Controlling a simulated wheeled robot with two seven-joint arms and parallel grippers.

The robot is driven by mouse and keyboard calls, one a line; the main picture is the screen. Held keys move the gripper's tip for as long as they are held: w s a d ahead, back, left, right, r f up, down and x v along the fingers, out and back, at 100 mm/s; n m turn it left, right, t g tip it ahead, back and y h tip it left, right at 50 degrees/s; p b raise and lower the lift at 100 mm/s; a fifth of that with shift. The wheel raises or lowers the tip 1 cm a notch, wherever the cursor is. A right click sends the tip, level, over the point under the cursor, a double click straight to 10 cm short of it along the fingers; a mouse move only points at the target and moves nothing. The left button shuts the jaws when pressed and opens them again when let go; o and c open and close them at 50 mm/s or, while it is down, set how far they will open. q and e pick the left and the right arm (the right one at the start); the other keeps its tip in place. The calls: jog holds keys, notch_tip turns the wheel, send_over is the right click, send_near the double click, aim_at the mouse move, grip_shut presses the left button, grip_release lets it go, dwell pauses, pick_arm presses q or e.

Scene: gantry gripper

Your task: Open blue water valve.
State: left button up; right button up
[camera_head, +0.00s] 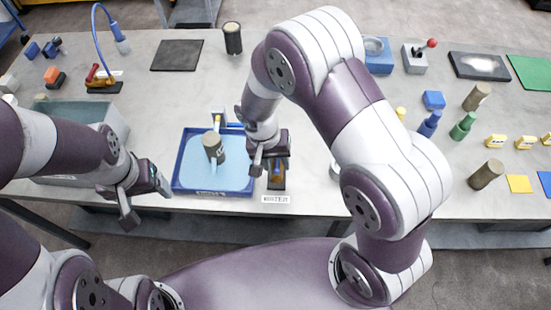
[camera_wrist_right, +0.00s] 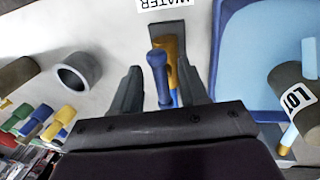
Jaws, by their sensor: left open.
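The blue water valve handle (camera_wrist_right: 158,72) stands on a yellow-brown body (camera_wrist_right: 172,55) on a dark base plate, beside the "WATER" label (camera_wrist_right: 165,3). In the head view the valve (camera_head: 277,183) is partly hidden by my right gripper (camera_head: 268,162), just above it. In the right wrist view my right gripper (camera_wrist_right: 160,85) is open, one finger on each side of the blue handle, with gaps showing. My left gripper (camera_head: 143,202) is open and empty at the table's front edge, left of the blue tray.
A blue tray (camera_head: 178,180) of light blue water holds a brown cylinder (camera_head: 213,147) just left of the valve. A grey ring (camera_wrist_right: 78,72) lies on the other side. Several colored pegs and cylinders stand further right. The front strip of table right of the valve is mostly clear.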

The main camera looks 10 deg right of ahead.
jog(key=shift+r, duration=0.1)
notch_tip(320, 180, up, 12)
jog(key=a+b, duration=0.1)
jog(key=a, duration=0.1)
jog(key=shift+w+a+r, duration=0.15)
jog(key=shift+w+a, duration=0.1)
jog(key=shift+w, duration=0.1)
jog(key=s+d+f+n+t+y, duration=0.1)
jog(key=s+d+n+t+y, duration=0.1)
jog(key=s+d, duration=0.6)
jog(key=shift+s+d+f+n, duration=0.15)
jog(key=shift+d+f+n, duration=0.35)
jog(key=shift+d, duration=0.75)
